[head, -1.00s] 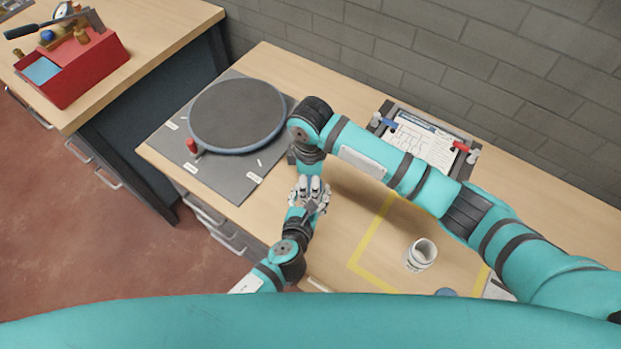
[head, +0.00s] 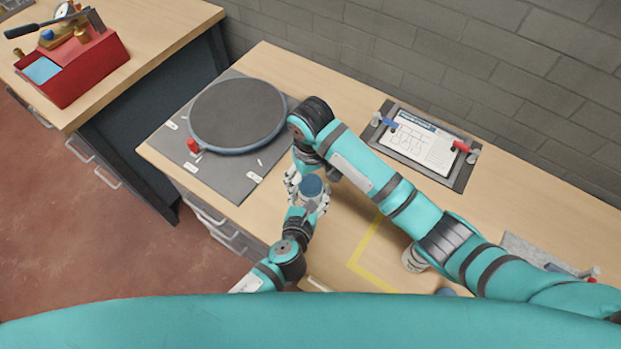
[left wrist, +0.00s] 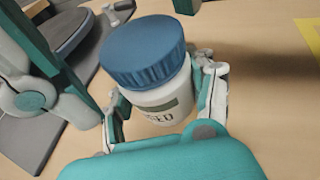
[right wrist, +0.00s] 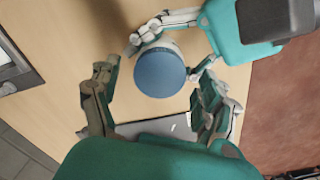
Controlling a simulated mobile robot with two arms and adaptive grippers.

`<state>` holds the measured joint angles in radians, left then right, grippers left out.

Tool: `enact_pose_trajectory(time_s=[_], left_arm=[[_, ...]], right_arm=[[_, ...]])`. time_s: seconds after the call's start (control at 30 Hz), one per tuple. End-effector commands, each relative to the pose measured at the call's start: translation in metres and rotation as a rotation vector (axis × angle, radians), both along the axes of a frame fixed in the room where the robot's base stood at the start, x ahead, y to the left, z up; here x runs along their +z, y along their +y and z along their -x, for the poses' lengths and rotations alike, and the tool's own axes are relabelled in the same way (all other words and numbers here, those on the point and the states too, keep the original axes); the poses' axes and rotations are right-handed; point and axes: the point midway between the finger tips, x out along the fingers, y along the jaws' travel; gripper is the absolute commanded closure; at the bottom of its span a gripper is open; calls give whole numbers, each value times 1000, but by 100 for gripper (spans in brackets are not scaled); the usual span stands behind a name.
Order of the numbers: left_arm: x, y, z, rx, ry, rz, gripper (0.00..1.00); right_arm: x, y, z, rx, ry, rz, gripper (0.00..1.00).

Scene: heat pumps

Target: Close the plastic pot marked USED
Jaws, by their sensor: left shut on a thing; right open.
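The white plastic pot marked USED (left wrist: 165,108) is upright in my left gripper (left wrist: 163,92), one finger on each side of its body. A ribbed blue lid (left wrist: 145,50) sits on its mouth and looks level with the rim; how tightly it is screwed cannot be told. The lid also shows in the head view (head: 312,187) and in the right wrist view (right wrist: 160,72). My right gripper (right wrist: 153,76) is open, its fingers spread on either side of the lid and apart from it. In the head view the right gripper is partly hidden behind the lid and arm.
A second white pot (head: 412,262) is partly hidden by my right arm, near a blue disc (head: 446,292) and yellow tape (head: 372,245). A round dark plate (head: 238,113) on a grey board lies left. A clipboard (head: 425,146) lies at the back; a red toolbox (head: 75,72) stands on the other bench.

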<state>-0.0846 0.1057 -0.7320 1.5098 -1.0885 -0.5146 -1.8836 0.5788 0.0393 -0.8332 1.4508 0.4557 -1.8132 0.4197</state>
Motion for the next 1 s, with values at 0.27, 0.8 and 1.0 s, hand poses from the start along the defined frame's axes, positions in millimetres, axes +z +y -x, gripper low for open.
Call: enact_pose_trajectory(time_s=[0.27,0.8,1.0], left_arm=[[0,0,0,-1,0,0,100],[0,0,0,-1,0,0,100],[0,0,0,-1,0,0,100]], right_arm=[[24,0,-1,1,-5,-2,22],[116,0,-1,1,-4,0,22],[120,0,0,0,1,0,22]])
